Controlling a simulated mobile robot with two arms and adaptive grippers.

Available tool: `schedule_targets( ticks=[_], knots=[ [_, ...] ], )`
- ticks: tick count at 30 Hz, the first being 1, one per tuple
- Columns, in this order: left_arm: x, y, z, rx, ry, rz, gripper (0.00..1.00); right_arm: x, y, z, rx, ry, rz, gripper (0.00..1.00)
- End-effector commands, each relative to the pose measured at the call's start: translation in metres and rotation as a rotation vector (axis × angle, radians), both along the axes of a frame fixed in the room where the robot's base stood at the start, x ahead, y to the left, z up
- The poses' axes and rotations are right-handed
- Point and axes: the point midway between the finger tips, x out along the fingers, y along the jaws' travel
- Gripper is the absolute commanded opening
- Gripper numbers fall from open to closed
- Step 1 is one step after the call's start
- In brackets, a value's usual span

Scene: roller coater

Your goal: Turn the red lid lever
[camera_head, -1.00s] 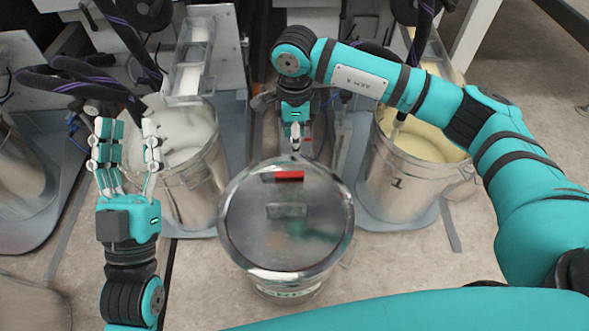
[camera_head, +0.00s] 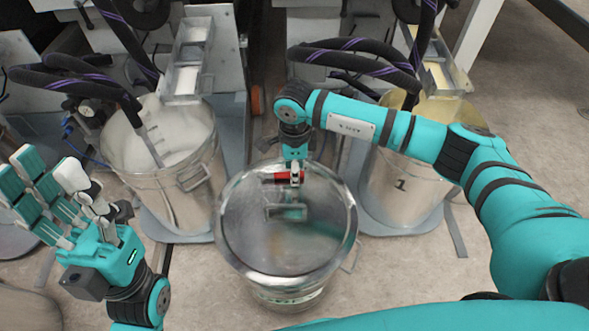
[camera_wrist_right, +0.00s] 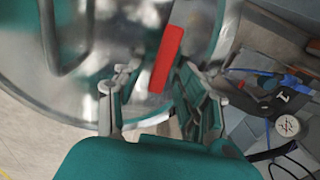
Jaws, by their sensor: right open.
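The red lid lever (camera_head: 282,177) lies on the far part of a round metal lid (camera_head: 262,238) that covers a bucket in the middle of the head view. My right gripper (camera_head: 296,180) is over the lid's far edge, at the lever. In the right wrist view the red lever (camera_wrist_right: 166,58) reaches in between the fingers of my right gripper (camera_wrist_right: 155,95), which are open. Whether a finger touches the lever I cannot tell. My left gripper (camera_head: 55,195) is open and empty at the left, away from the lid.
Open metal buckets stand at the back left (camera_head: 160,150) and back right (camera_head: 398,185) of the lidded bucket. Dark hoses (camera_head: 75,75) hang over the left one. A metal handle (camera_head: 285,213) stands on the lid. The floor in front is partly clear.

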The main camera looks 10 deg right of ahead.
Motion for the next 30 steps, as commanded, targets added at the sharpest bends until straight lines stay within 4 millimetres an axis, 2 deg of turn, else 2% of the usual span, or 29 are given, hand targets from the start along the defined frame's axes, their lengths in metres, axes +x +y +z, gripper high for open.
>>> schedule_targets(
  ticks=[5, 14, 30],
  knots=[
    [0.0001, -0.0001, 0.0002, 0.000, 0.000, 0.000, 0.40, -0.0001, 0.0001, 0.0002, 0.000, 0.000, 0.000, 0.39],
    [0.0002, -0.0003, 0.0000, 0.000, 0.001, -0.001, 0.40, -0.0002, 0.0001, 0.0003, 0.000, 0.001, 0.000, 0.00],
    [0.0004, -0.0002, 0.0027, 0.001, 0.002, 0.000, 0.40, -0.0019, 0.0006, 0.0012, 0.000, 0.001, -0.020, 0.00]
  ],
)
